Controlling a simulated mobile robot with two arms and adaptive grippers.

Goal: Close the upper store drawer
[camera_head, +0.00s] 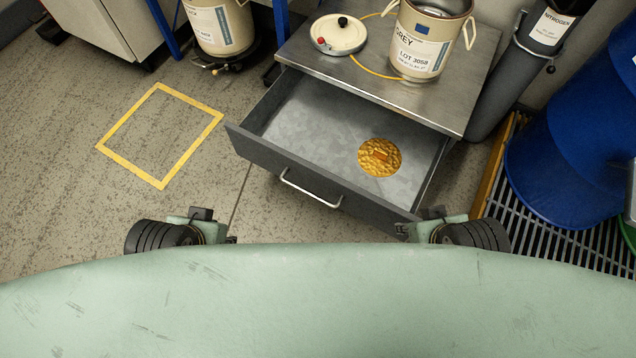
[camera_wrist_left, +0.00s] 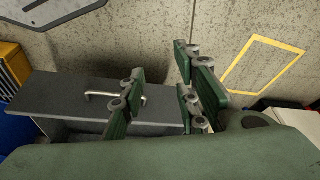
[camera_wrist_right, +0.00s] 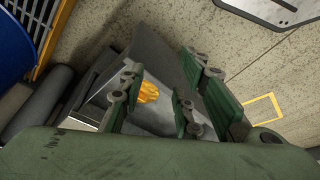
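The upper store drawer (camera_head: 320,125) is pulled well out from under the steel worktop of the cabinet. Its dark front panel carries a silver bar handle (camera_head: 310,192). A round golden-yellow item (camera_head: 380,157) lies inside toward the right; it shows also in the right wrist view (camera_wrist_right: 147,91). My left gripper (camera_wrist_left: 158,82) is open and empty, with the handle (camera_wrist_left: 102,95) beyond it to the left. My right gripper (camera_wrist_right: 162,85) is open and empty at the drawer's front right corner; whether it touches cannot be told. In the head view both grippers are mostly hidden behind my wrists.
A cream pot (camera_head: 423,42) and a round lid (camera_head: 338,35) with a yellow hose stand on the worktop (camera_head: 310,58). A dark cylinder (camera_head: 510,75), a blue drum (camera_head: 575,150) and a floor grating (camera_head: 535,240) are at right. A yellow floor square (camera_head: 190,152) encloses bare floor at left.

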